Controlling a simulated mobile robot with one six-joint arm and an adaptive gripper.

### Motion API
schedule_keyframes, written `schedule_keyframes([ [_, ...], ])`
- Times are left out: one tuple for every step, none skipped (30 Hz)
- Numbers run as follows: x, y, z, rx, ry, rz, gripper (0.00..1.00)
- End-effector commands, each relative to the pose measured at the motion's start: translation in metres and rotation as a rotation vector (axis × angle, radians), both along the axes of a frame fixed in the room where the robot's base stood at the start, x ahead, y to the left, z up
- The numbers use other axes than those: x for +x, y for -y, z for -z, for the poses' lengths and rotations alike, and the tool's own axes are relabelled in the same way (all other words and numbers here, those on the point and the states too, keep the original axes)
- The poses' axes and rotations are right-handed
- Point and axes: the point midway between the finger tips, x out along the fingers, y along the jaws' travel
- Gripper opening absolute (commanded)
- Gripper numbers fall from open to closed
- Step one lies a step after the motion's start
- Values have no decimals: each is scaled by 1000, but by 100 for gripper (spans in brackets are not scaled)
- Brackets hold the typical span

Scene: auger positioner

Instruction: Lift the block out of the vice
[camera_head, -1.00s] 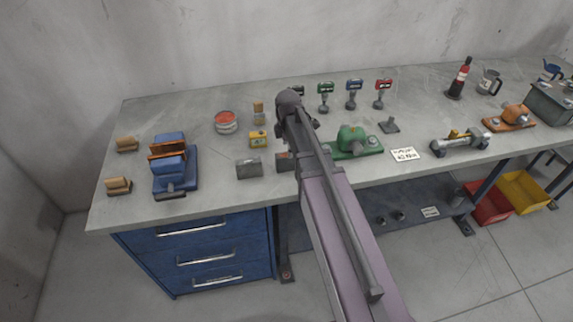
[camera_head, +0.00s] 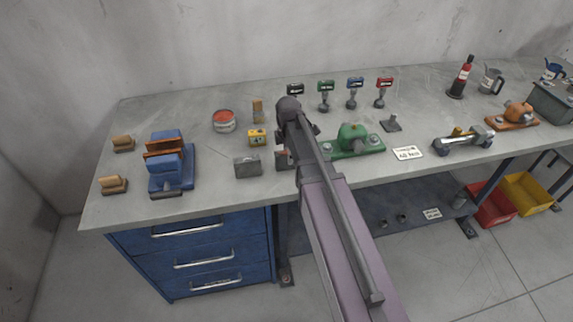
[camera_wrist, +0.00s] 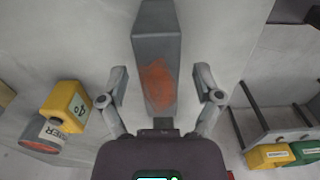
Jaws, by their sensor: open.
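The blue vice (camera_head: 172,183) stands at the left of the bench in the head view. Orange-brown pieces (camera_head: 165,147) show across its top; I cannot tell which is block and which is jaw. In the wrist view, my gripper (camera_wrist: 161,82) is open, its two fingers apart on either side of a grey block-like piece (camera_wrist: 152,40) with a worn orange patch. In the head view my arm hides the gripper, which is well to the right of the vice. A small grey piece (camera_head: 283,160) shows beside my arm there.
A grey box (camera_head: 247,167), yellow box (camera_head: 256,138) and red-topped tin (camera_head: 224,121) stand between vice and arm. A green machine part (camera_head: 350,142) is close to my arm's right. Small tan-topped pieces (camera_head: 114,184) lie left of the vice. Bare bench (camera_head: 185,112) lies behind the vice.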

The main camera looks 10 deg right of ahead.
Motion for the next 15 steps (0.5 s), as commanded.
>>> schedule_keyframes([
  [0, 0, 7, 0, 0, 0, 83],
  [0, 0, 9, 0, 0, 0, 83],
  [0, 0, 11, 0, 0, 0, 83],
  [0, 0, 12, 0, 0, 0, 83],
  [0, 0, 13, 0, 0, 0, 83],
  [0, 0, 14, 0, 0, 0, 83],
  [0, 0, 15, 0, 0, 0, 83],
  [0, 0, 15, 0, 0, 0, 83],
  [0, 0, 15, 0, 0, 0, 83],
  [0, 0, 15, 0, 0, -1, 83],
  [0, 0, 15, 0, 0, -1, 83],
  [0, -1, 15, 0, 0, -1, 83],
  [0, -1, 15, 0, 0, -1, 83],
  [0, -1, 15, 0, 0, -1, 83],
  [0, -1, 15, 0, 0, -1, 83],
])
